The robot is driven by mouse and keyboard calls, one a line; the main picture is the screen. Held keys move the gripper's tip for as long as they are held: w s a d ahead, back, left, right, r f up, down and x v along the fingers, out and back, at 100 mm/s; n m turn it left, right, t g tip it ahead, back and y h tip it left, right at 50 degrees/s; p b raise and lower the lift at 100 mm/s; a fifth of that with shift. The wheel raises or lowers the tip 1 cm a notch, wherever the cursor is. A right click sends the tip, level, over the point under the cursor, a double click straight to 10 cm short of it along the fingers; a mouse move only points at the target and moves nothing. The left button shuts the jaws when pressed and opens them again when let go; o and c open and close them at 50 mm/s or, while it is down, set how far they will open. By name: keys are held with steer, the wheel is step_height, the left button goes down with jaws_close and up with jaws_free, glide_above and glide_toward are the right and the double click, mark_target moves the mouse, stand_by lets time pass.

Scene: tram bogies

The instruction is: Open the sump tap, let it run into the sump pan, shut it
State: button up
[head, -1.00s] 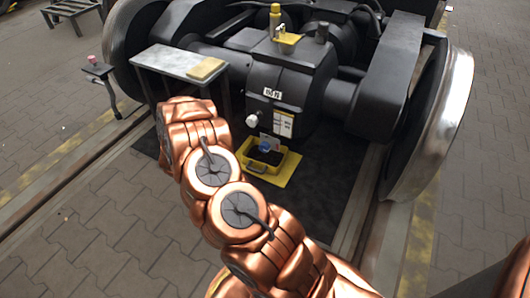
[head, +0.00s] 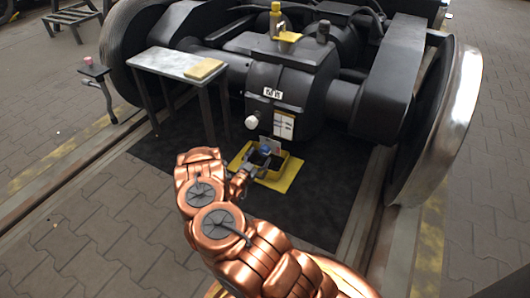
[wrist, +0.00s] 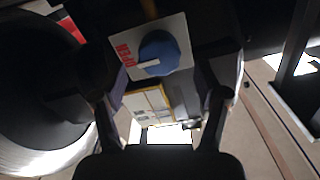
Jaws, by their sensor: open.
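The sump tap is a small blue knob (head: 265,150) low on the front of the black gearbox, above the sump pan. The wrist view shows the round blue knob (wrist: 160,50) on a white plate with red lettering reading OPEN; a white mark on it lies toward the lettering. The sump pan (head: 288,166) is a yellow tray with a dark inside on the floor, partly hidden by my gripper. My gripper (head: 262,160) is open and empty in front of the tap. In the wrist view its fingers (wrist: 160,98) stand apart on either side below the knob.
A side table (head: 175,62) with a yellow pad stands left of the gearbox. A white round knob (head: 252,122) and a paper label (head: 284,125) are on the gearbox above the tap. A large steel wheel (head: 445,125) stands right. The dark mat is clear around the pan.

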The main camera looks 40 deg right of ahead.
mark_target(263, 153)
steer(key=b+x, duration=0.1)
steer(key=x, duration=0.2)
steer(key=shift+d+f, duration=0.2)
steer(key=shift+d, duration=0.15)
steer(key=shift+x, duration=0.75)
steer(key=shift+r, duration=0.15)
steer(key=c, duration=1.2)
